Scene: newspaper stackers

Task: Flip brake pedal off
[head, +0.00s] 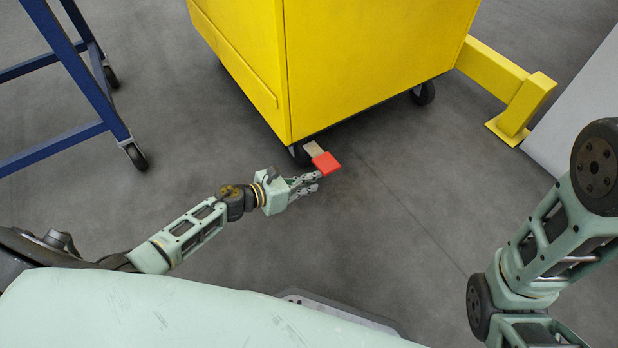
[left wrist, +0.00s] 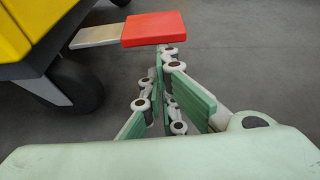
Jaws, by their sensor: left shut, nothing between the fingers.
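The brake pedal (head: 326,164) is a red pad on a flat metal bar that sticks out low from a corner of the yellow cart (head: 360,60), by a black caster. It also shows in the left wrist view (left wrist: 153,29), near the top. My left gripper (head: 316,181) is shut and empty, with its fingertips right at the red pad's near edge. In the left wrist view the fingers (left wrist: 168,58) reach up to just below the pad; I cannot tell whether they touch it. My right arm shows at the right, but its gripper is out of view.
A blue metal frame on casters (head: 90,85) stands at the upper left. A yellow floor barrier (head: 516,100) is at the right, beside a pale panel (head: 590,110). The grey floor around the pedal is clear.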

